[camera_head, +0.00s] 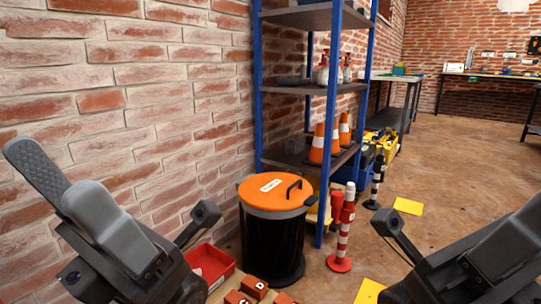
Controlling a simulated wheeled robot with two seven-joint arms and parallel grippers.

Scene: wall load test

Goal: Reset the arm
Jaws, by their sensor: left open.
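My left gripper (113,185) is in the lower left of the head view, in front of the brick wall. Its two fingers stand wide apart, with nothing between them. My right gripper (395,225) shows only in part at the lower right, with one dark finger tip visible. The rest of it is cut off by the picture's edge, so I cannot tell how far its jaws are apart. Neither gripper visibly holds anything.
A black bin with an orange lid (275,191) stands between my grippers, beyond them. A blue shelf rack (333,110) is behind it. A red tray (210,265) and red blocks (253,287) lie low in front. A red-white post (343,232) stands right of the bin.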

